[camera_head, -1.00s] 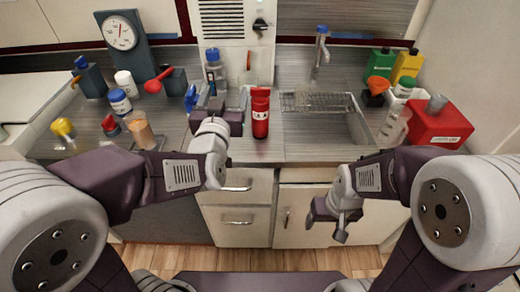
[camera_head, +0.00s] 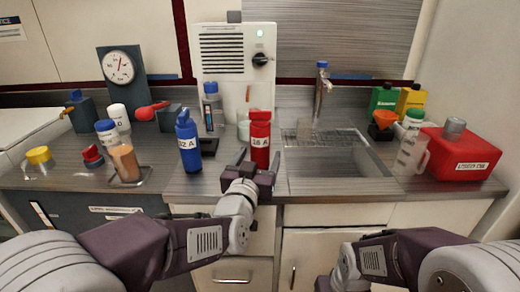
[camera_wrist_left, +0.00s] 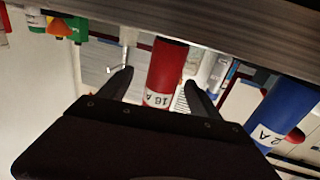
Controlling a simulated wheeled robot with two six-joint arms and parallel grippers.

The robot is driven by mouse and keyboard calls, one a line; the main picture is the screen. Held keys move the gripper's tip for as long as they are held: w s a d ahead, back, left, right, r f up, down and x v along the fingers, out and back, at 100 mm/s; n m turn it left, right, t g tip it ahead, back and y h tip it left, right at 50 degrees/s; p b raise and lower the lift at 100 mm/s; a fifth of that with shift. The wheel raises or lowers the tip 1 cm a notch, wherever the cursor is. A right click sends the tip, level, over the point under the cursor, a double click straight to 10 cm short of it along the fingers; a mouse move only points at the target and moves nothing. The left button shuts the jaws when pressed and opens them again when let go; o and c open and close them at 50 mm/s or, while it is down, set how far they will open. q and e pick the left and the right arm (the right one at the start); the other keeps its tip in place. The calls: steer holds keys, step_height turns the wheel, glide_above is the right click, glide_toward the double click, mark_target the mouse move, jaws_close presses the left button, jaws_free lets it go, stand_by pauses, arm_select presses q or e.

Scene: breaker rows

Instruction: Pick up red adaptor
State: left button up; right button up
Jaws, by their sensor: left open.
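The red adaptor (camera_head: 260,138), a red cylinder with a white label reading 16 A, stands upright on the counter left of the sink. My left gripper (camera_head: 256,168) is open at its front, with a finger on either side of its lower part. In the left wrist view the red adaptor (camera_wrist_left: 165,72) shows between the two open fingers (camera_wrist_left: 160,85); I cannot tell whether they touch it. A blue adaptor (camera_head: 188,142), labelled 32 A, stands to the left and also shows in the wrist view (camera_wrist_left: 285,115).
The sink (camera_head: 340,163) lies right of the red adaptor. A dark stand (camera_head: 208,145) and a clear container (camera_head: 245,128) are behind. A red canister (camera_head: 460,155) is at the right. An orange-filled beaker (camera_head: 125,162) stands left. Counter between blue and red adaptors is mostly clear.

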mark_target(260, 147)
arm_select(q)
steer(key=x, duration=0.4)
steer(key=shift+w+a+b, duration=0.25)
steer(key=shift+w+b, duration=0.15)
steer(key=shift+w, duration=0.05)
steer(key=shift+s+r, duration=0.1)
jaws_close()
step_height(260, 147, up, 18)
steer(key=p, duration=1)
steer(key=shift+r, duration=0.1)
